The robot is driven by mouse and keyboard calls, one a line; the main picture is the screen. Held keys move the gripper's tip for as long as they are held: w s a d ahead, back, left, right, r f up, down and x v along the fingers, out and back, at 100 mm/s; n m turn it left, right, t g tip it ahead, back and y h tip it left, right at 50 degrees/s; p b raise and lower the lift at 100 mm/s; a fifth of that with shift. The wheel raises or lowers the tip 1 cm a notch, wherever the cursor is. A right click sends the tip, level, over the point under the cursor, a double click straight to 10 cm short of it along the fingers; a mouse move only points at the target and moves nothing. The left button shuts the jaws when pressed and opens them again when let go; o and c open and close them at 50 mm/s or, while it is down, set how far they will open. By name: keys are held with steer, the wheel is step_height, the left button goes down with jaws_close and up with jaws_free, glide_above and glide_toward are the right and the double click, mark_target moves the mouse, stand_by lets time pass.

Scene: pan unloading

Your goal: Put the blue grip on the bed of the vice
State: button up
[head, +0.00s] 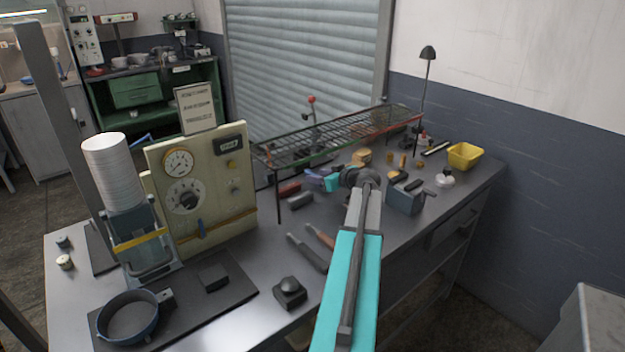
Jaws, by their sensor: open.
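My gripper (313,180) is at the end of my arm, over the middle of the bench below the wire rack, pointing left. It is open. Small blue-purple shapes show at its tip; I cannot tell whether they are its fingers or the blue grip, and no other loose blue grip is clear. A blue-grey block-like body (405,198), which looks like the vice, stands on the bench to the right of my wrist. Its bed is too small to make out, and dark parts sit on top of it.
A wire rack (335,137) stands over the bench behind my gripper. A cream control panel (203,187), a stack of white discs (112,170) and a pan (128,317) are on the left. A yellow bin (464,156) stands at the right. Dark tools lie nearby.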

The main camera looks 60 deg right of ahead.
stand_by(0.3)
jaws_close()
steer(key=shift+r, duration=0.15)
steer(key=shift+r, duration=1.4)
steer(key=shift+s+r+b, duration=0.2)
steer(key=shift+b, duration=0.2)
steer(key=b, duration=0.9)
glide_above(387, 231)
steer(key=w, duration=0.2)
steer(key=shift+d, duration=0.3)
steer(key=shift+s+a, duration=0.2)
steer(key=shift+s, duration=0.35)
steer(key=shift+s+a, duration=0.15)
steer(key=shift+s, duration=0.35)
